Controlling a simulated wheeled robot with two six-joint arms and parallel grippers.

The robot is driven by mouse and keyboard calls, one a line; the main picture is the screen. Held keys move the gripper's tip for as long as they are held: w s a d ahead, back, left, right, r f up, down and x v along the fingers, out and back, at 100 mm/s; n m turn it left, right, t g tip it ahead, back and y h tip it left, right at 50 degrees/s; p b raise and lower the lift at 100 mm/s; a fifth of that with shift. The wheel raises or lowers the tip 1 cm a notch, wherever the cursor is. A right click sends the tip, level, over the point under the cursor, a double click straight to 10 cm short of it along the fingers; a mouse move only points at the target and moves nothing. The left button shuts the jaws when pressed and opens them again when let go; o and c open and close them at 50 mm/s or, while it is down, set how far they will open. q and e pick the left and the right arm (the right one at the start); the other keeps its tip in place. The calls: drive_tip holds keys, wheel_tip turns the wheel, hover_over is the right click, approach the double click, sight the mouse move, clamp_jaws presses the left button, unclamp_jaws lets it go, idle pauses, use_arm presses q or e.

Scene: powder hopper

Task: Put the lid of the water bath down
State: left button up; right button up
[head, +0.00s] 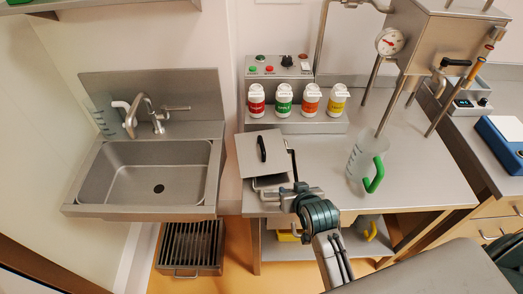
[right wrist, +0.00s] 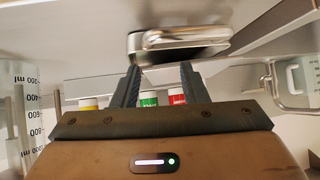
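The lid (head: 248,158) is a square grey metal plate with a black loop handle (head: 262,148) on its face. It sits at the left front of the bench, above a small metal body that looks like the water bath (head: 270,182), mostly hidden beneath it. Whether the lid is closed or raised is unclear. My right gripper (head: 292,168) is just right of the lid, apart from the loop handle. In the right wrist view its two dark fingers (right wrist: 160,75) stand apart with a clear gap. A metal block with a dark face (right wrist: 180,42) shows at their tips; I cannot tell what it is. My left gripper is not in view.
Several capped bottles (head: 284,98) stand on a ledge behind the lid. A beaker with a green handle (head: 362,160) stands to the right, under a steel hopper (head: 440,40). A sink (head: 150,170) is at the left.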

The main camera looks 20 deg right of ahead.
sight(263, 146)
drive_tip(key=w+a+r+t, duration=0.1)
drive_tip(key=w, duration=0.3)
drive_tip(key=w+a+r+t+p, duration=0.1)
drive_tip(key=w, duration=0.4)
drive_tip(key=w+a+r+m+t, duration=0.1)
drive_tip(key=w, duration=0.4)
drive_tip(key=shift+w+a+p, duration=0.15)
drive_tip(key=shift+a+p, duration=0.05)
drive_tip(key=shift+p, duration=0.15)
drive_tip(key=shift+w+f, duration=0.1)
drive_tip(key=shift+w, duration=0.1)
drive_tip(key=shift+w+f+p, duration=0.1)
drive_tip(key=shift+w+p, duration=0.4)
drive_tip(key=shift+p, duration=0.05)
drive_tip(key=p+x, duration=0.1)
drive_tip(key=x, duration=0.2)
drive_tip(key=shift+f, duration=0.1)
drive_tip(key=shift+w+f+p, duration=0.3)
drive_tip(key=shift+w, duration=0.2)
drive_tip(key=shift+c, duration=0.4)
clamp_jaws()
